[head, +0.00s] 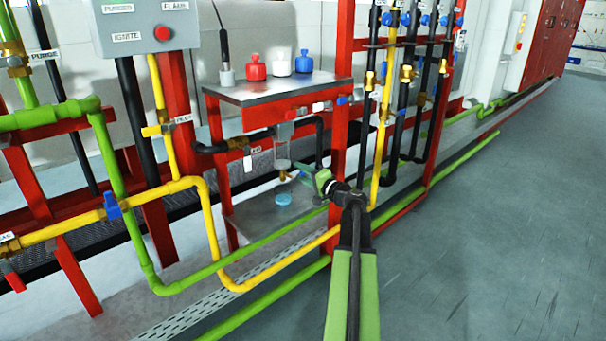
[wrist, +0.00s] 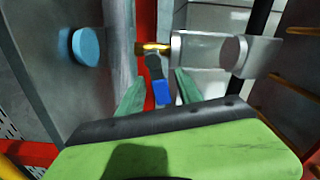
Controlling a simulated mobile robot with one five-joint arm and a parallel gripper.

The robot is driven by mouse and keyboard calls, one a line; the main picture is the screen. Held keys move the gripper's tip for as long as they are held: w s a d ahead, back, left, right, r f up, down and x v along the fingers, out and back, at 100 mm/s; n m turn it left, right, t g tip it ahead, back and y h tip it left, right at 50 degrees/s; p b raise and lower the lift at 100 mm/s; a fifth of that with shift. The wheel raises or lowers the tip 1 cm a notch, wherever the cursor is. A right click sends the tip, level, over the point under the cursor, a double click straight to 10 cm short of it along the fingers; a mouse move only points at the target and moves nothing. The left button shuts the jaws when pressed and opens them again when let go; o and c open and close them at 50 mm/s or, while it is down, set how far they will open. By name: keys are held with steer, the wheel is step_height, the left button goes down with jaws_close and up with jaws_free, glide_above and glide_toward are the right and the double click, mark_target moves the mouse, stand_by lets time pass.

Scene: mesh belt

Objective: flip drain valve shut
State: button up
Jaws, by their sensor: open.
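The drain valve is a small brass valve (wrist: 152,48) at the end of a clear cylinder (wrist: 200,50). Its lever (wrist: 160,90) has a grey stem and a blue tip, and it points toward my gripper, roughly crosswise to the brass body. In the head view the brass valve (head: 283,176) hangs under the clear cylinder (head: 282,146); the lever is not clear there. My gripper (wrist: 159,78) is open, with one green finger on each side of the lever. I cannot tell whether either finger touches it. My gripper (head: 299,172) comes in from the right in the head view.
A blue disc (head: 283,199) lies on the lower shelf (head: 255,219) beneath the valve. The red frame post (head: 342,110) stands close to my arm. Yellow pipe (head: 208,225) and green pipe (head: 130,220) run in front. The floor (head: 480,220) at right is clear.

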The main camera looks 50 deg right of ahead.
jaws_close()
steer(key=shift+f+m+b, duration=0.45)
steer(key=shift+m, duration=0.45)
steer(key=shift+f+m, duration=0.1)
steer(key=shift+m, duration=0.6)
jaws_free()
